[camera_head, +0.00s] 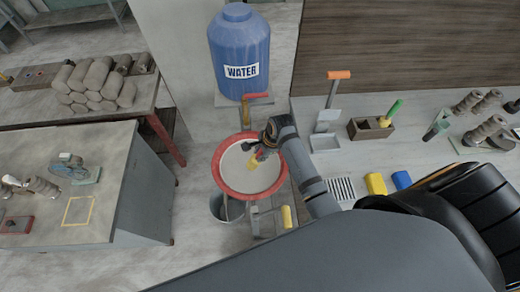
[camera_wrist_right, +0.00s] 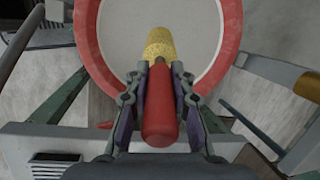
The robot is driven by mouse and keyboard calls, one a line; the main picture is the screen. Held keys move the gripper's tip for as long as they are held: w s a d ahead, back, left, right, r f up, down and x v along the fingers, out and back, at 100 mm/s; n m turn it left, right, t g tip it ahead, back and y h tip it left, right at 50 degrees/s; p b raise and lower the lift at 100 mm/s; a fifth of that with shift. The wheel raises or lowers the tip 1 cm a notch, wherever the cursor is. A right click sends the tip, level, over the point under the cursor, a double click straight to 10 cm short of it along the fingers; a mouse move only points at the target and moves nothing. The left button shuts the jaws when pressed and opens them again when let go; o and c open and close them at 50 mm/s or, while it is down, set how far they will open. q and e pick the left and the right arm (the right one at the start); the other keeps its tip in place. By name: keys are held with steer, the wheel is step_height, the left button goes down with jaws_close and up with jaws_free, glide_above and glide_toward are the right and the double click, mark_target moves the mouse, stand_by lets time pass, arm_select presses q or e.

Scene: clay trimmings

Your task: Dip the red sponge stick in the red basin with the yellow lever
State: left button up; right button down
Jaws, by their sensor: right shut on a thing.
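My right gripper (camera_head: 262,148) is over the red-rimmed round basin (camera_head: 223,178), which has a pale grey inside. It is shut on the red sponge stick (camera_wrist_right: 159,110), holding it by its red handle. The stick's yellow sponge end (camera_wrist_right: 159,44) points in over the basin in the right wrist view; it also shows in the head view (camera_head: 253,161). I cannot tell whether the sponge touches the basin's inside. The yellow lever (camera_head: 287,217) stands at the basin's near side. My left gripper is not in view.
A blue water tank (camera_head: 240,50) stands behind the basin, with a red-handled tap (camera_head: 257,96) below it. A grey bucket (camera_head: 226,207) is under the basin. The counter at right holds an orange-handled scoop (camera_head: 328,115), a wooden holder (camera_head: 368,129) and yellow and blue blocks.

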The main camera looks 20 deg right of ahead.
mark_target(252, 165)
step_height(252, 165, down, 2)
steer(key=shift+b, duration=0.35)
steer(key=shift+f, duration=0.6)
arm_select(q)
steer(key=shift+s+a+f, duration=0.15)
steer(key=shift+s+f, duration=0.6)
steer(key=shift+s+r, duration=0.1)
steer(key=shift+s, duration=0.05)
arm_select(e)
steer(key=shift+w+d+p, duration=0.15)
steer(key=shift+d+p, duration=0.15)
steer(key=shift+d, duration=0.05)
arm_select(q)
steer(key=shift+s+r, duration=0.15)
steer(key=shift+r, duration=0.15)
